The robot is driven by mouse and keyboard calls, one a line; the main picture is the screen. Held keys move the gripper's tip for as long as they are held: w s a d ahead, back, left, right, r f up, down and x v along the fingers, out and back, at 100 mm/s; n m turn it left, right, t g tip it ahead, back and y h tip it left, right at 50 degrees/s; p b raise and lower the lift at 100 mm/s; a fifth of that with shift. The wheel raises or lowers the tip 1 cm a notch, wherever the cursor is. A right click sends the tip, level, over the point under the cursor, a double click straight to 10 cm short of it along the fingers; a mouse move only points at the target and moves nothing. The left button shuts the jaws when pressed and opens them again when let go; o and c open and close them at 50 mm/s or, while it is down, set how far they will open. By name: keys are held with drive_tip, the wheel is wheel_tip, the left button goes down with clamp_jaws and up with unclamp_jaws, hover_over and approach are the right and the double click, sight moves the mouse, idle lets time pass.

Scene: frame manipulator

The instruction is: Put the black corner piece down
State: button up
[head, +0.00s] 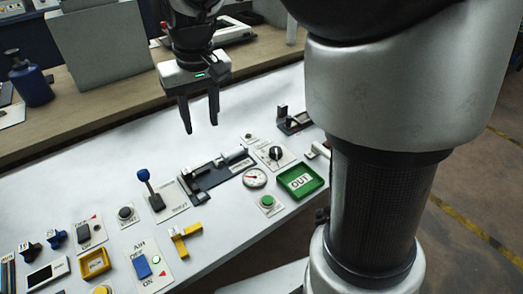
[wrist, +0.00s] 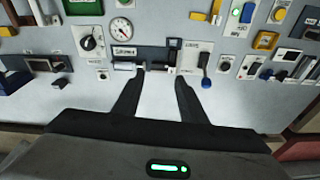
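My gripper (head: 199,118) hangs above the white table in the head view, fingers pointing down and apart, with nothing between them. In the wrist view my gripper (wrist: 157,84) also shows two spread, empty fingers, with bare table between them. No black corner piece is in its grasp. A dark piece with an upright block (head: 287,119) stands on the table to the right of the gripper; I cannot tell whether it is the black corner piece. A black fixture with a silver cylinder (head: 226,168) lies below the fingers in the head view.
The white table (head: 125,135) is clear at its back left. A blue-knobbed lever (head: 148,187), a dial (head: 254,178), a green OUT tray (head: 301,180), a yellow piece (head: 182,239) and several switches line its front. A blue bottle (head: 30,80) stands on the wooden bench behind.

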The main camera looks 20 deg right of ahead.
drive_tip(key=s+d+r+m+t, duration=0.1)
drive_tip(key=s+d, duration=0.3)
drive_tip(key=s, duration=0.5)
drive_tip(key=s+d+r+m+t, duration=0.1)
drive_tip(key=s+d, duration=0.3)
drive_tip(key=s, duration=0.6)
drive_tip(key=shift+d+r+t, duration=0.15)
drive_tip(key=shift+r+t, duration=0.6)
drive_tip(key=shift+t, duration=0.15)
